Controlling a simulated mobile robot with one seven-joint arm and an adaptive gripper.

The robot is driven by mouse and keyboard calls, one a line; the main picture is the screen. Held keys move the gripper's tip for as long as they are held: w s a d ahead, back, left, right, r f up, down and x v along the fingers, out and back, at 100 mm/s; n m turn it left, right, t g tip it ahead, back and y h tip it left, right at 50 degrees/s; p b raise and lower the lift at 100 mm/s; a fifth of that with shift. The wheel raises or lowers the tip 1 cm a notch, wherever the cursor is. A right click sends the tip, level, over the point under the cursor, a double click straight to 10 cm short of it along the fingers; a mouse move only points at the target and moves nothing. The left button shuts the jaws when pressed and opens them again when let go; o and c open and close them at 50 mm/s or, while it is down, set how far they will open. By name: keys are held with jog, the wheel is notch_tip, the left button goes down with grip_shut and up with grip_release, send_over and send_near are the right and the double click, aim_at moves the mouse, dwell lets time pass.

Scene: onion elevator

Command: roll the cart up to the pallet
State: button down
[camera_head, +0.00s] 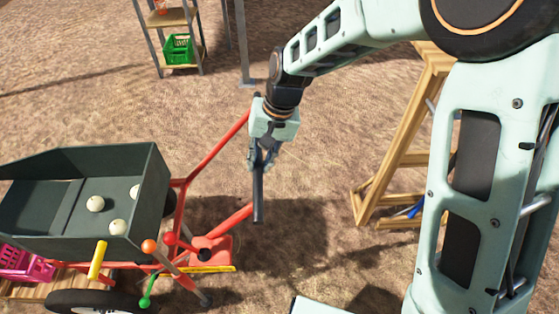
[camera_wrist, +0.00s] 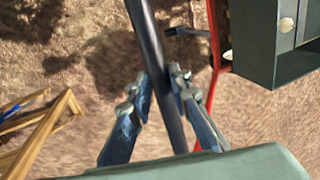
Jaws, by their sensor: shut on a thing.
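The cart has a dark grey-green hopper (camera_head: 135,215) on a red frame (camera_head: 180,200), with a black tyre (camera_head: 95,301) at the bottom edge. Red bars run from the frame to a dark handle bar (camera_head: 258,205). My gripper (camera_head: 262,158) is shut around this bar, right of the hopper. In the wrist view the bar (camera_wrist: 150,35) passes between both fingers of my gripper (camera_wrist: 161,88). Wooden boards (camera_head: 45,290) at the lower left, under a pink crate, may be the pallet; I cannot tell for sure.
Several pale round onions (camera_head: 95,204) lie in the hopper. Levers with coloured knobs (camera_head: 149,246) stand at its front. A wooden stand (camera_head: 395,165) is at the right. A metal shelf with a green crate (camera_head: 178,49) stands at the back. Bare ground lies between them.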

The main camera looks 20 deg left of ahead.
jog(key=shift+s+a, duration=0.35)
jog(key=shift+a, duration=0.2)
jog(key=shift+a, duration=0.1)
jog(key=c, duration=1.8)
grip_release()
jog(key=shift+o, duration=0.2)
jog(key=shift+w, duration=0.1)
jog(key=shift+r, duration=0.15)
jog(key=shift+w+r, duration=0.1)
jog(key=shift+r, duration=0.25)
jog(key=s+v, duration=0.1)
jog(key=v, duration=1)
jog(key=shift+w, duration=0.4)
